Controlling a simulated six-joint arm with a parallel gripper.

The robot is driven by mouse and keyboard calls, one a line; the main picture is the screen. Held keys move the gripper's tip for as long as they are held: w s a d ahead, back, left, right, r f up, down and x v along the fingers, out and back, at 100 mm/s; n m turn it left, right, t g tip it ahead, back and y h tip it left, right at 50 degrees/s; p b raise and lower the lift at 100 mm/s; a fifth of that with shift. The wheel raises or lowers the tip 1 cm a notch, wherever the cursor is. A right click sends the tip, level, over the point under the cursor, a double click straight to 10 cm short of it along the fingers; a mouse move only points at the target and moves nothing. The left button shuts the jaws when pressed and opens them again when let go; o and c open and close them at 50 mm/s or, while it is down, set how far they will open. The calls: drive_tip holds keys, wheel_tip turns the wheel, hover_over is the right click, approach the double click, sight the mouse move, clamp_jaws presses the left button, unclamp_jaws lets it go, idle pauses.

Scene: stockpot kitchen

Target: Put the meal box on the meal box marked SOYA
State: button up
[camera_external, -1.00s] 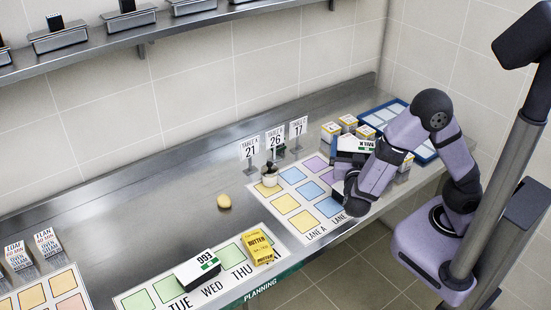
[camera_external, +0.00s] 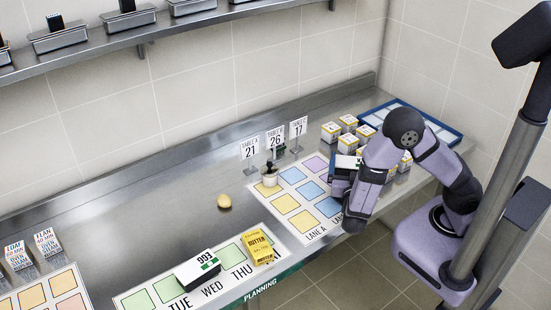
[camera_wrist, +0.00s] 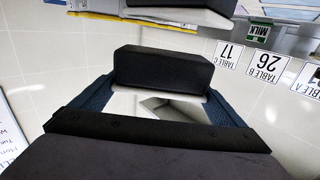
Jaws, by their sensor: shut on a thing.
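My gripper (camera_external: 344,192) is over the right end of the coloured lane mat and points left. It is shut on a meal box, mostly hidden by my wrist. A white box top with a small green mark (camera_external: 347,162) shows beside the gripper. In the wrist view my dark gripper parts (camera_wrist: 162,100) fill the middle. A green and black MILK label (camera_wrist: 258,31) shows at the upper right; I cannot tell which box carries it. Another meal box (camera_external: 197,269), black with a white lid, "993" and a green label, lies on the weekday mat. I can read no SOYA mark.
A yellow butter pack (camera_external: 257,247) lies beside the 993 box. Several small yellow-white cartons (camera_external: 331,132) and a blue tray (camera_external: 444,134) are at the right.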

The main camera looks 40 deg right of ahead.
sight(352, 170)
drive_tip(key=shift+f, duration=1.65)
drive_tip(key=shift+f, duration=0.15)
drive_tip(key=o, duration=0.9)
drive_tip(key=shift+o, duration=0.2)
drive_tip(key=b+v, duration=0.3)
drive_tip(key=v, duration=0.9)
drive_tip(key=shift+r, duration=0.2)
